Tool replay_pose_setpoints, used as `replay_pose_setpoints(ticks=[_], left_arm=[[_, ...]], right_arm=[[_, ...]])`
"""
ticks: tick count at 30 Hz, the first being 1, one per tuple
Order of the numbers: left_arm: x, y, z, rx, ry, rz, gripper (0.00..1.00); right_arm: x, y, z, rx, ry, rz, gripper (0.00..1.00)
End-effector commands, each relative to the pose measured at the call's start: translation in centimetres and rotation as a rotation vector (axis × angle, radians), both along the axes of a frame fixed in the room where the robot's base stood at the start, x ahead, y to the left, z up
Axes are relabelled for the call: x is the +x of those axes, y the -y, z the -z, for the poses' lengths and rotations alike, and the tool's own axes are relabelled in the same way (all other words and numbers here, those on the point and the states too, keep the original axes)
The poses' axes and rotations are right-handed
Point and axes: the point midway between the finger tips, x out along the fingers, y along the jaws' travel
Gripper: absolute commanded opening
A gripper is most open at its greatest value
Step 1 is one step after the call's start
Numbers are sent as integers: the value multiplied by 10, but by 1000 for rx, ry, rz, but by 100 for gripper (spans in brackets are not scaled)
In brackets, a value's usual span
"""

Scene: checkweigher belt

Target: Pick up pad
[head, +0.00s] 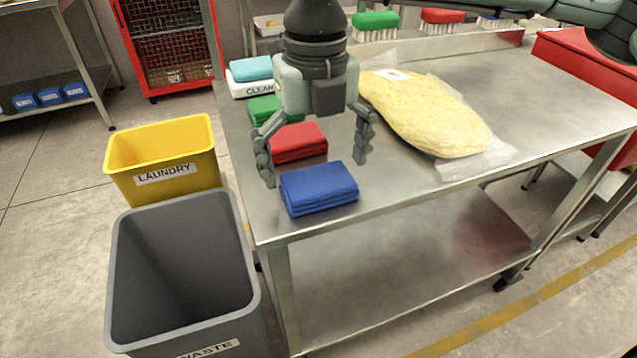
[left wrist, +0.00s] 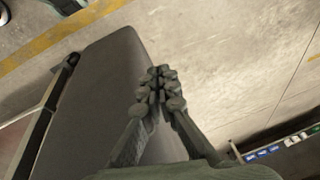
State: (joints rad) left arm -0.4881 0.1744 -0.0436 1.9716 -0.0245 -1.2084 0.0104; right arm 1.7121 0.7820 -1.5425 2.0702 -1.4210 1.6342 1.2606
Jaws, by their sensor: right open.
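Folded cloth pads stand in a row along the left end of the steel table. A blue pad (head: 319,190) is nearest, then a red pad (head: 298,143), then a green pad (head: 266,109), partly hidden by my gripper. A light-blue pad (head: 251,67) lies on a white holder marked CLEAN (head: 252,90). My right gripper (head: 314,168) points down, open and empty, with its fingers spread on either side over the red and blue pads; whether they touch is unclear. My left gripper (left wrist: 160,88) shows in the left wrist view, fingertips together with nothing visible between them.
A yellow LAUNDRY bin (head: 163,160) and a grey WASTE bin (head: 182,272) stand left of the table (head: 400,190). A bagged yellow item (head: 425,113) lies right of my right gripper. Brushes (head: 375,24) line the back. A red surface (head: 580,80) is at right.

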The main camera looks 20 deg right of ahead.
Motion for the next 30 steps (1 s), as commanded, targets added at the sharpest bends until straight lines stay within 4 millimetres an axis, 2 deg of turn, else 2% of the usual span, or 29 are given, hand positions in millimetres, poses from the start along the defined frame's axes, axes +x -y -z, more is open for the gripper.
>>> replay_pose_setpoints(ticks=[2,11,19,23,26,30], left_arm=[[0,-2,0,3,-1,-1,0],[-5,-3,1,4,-9,-1,0],[-6,0,2,1,-12,2,0],[-7,0,3,2,-14,3,0],[-8,0,3,2,-18,2,0],[-7,1,-1,4,-16,2,0]], right_arm=[[0,0,0,0,0,0,95],[0,0,0,0,0,0,58],[0,0,-1,0,0,0,57],[0,0,-8,0,1,0,57],[1,-1,-19,0,3,0,57],[2,-3,-44,2,4,-2,57]])
